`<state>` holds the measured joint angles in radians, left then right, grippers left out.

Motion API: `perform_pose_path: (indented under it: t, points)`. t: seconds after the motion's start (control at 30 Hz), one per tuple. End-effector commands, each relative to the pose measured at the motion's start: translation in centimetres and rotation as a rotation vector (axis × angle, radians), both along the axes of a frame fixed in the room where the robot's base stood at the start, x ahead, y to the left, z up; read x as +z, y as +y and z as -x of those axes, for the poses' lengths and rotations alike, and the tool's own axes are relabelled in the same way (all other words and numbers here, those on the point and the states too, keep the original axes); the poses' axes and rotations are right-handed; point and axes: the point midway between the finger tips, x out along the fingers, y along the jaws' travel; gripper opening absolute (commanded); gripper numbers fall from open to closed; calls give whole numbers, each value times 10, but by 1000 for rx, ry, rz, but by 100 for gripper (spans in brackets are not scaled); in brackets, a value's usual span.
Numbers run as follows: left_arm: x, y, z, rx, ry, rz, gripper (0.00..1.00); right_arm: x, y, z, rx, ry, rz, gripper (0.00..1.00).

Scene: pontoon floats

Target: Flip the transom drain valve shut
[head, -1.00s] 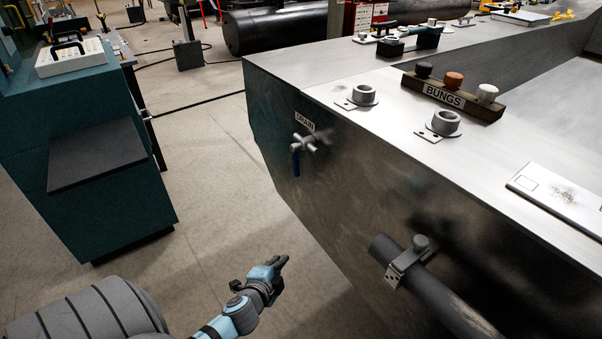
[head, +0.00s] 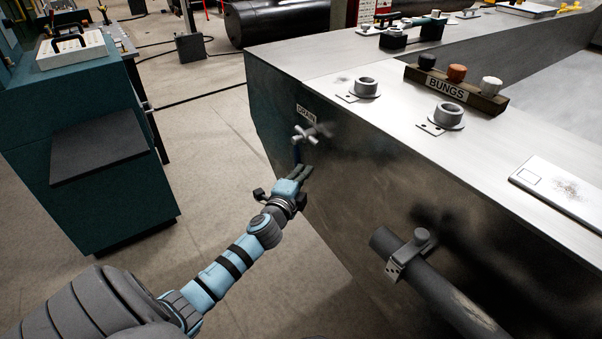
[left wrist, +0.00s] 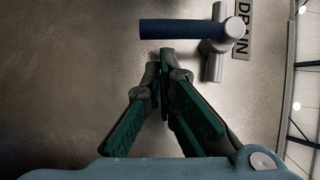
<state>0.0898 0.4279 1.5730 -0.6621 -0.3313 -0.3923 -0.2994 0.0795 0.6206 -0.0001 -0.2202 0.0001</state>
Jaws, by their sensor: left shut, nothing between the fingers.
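The drain valve (head: 305,134) is on the dark metal transom, below a DRAIN label (head: 306,113). Its blue lever (head: 297,153) hangs down from the metal body. In the left wrist view, the blue lever (left wrist: 178,29) lies sideways across the top, with the valve body (left wrist: 216,42) at its right end. My left gripper (head: 304,170) is shut and empty, close to the lever's lower end. In the left wrist view, its fingertips (left wrist: 159,56) are together just below the lever; I cannot tell whether they touch it. My right gripper is not in view.
A pipe with a clamp (head: 408,255) juts from the transom at lower right. Pipe fittings (head: 449,117) and a BUNGS rack (head: 455,92) are on the deck above. A teal cabinet (head: 100,185) stands at left. The floor between cabinet and transom is clear.

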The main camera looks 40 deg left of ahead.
Motion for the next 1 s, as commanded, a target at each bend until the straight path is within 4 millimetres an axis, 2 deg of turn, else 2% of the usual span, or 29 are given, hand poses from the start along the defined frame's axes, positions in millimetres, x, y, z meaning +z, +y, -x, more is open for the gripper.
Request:
perform_pose_path:
  t: [0.13,0.47,0.73,1.0]
  points:
    - [-1,8,-4,1,0,-1,0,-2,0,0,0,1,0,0]
    - [-2,9,-4,0,-1,-2,0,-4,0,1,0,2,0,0]
    - [-14,24,-10,1,-36,-111,0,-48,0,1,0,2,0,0]
    - [-7,25,-11,2,-43,-137,0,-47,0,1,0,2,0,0]
